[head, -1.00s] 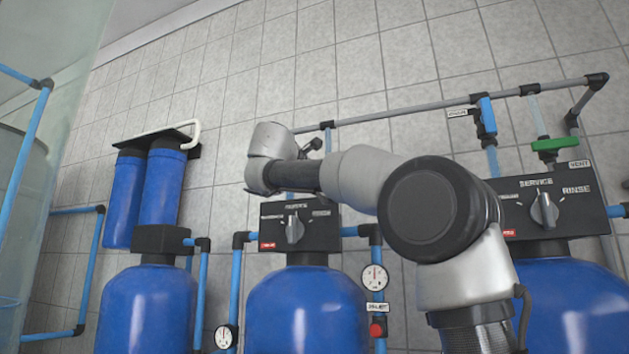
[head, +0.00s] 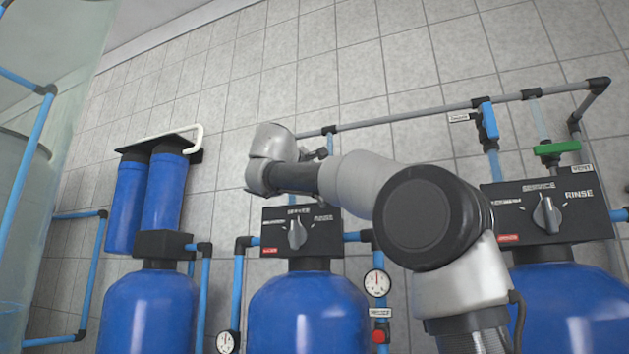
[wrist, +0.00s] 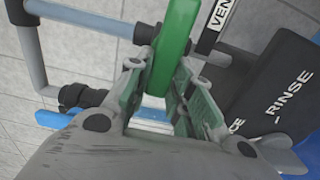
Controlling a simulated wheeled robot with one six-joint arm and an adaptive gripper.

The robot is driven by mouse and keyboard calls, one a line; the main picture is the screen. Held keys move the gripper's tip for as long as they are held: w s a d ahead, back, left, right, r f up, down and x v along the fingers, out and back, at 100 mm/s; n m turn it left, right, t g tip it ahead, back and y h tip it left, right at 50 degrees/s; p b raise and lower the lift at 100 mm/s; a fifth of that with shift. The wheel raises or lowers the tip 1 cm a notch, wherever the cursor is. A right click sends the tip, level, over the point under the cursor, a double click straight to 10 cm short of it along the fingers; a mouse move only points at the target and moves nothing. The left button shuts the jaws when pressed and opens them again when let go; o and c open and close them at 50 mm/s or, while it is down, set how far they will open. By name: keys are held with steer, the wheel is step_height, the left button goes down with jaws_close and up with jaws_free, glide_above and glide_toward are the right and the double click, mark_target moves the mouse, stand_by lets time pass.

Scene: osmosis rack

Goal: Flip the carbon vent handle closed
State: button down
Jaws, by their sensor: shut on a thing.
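In the wrist view, a green vent handle (wrist: 175,45) stands between the fingers of my gripper (wrist: 166,72). The fingers are shut on it, one on each side. A VENT label (wrist: 220,14) is beside the handle. In the head view my wrist link (head: 270,155) is in front of the wall above the middle tank's control box (head: 301,231). It hides the held handle and most of the gripper there. Another green handle (head: 556,147) sits on the far right pipe, lying crosswise to it, with its own VENT label. No carbon label is readable.
In the head view a blue valve (head: 488,120) hangs from the upper grey pipe. Blue tanks (head: 308,315) stand below.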

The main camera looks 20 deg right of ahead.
steer(key=c, duration=1.3)
jaws_free()
steer(key=shift+o, duration=0.2)
steer(key=v, duration=1.2)
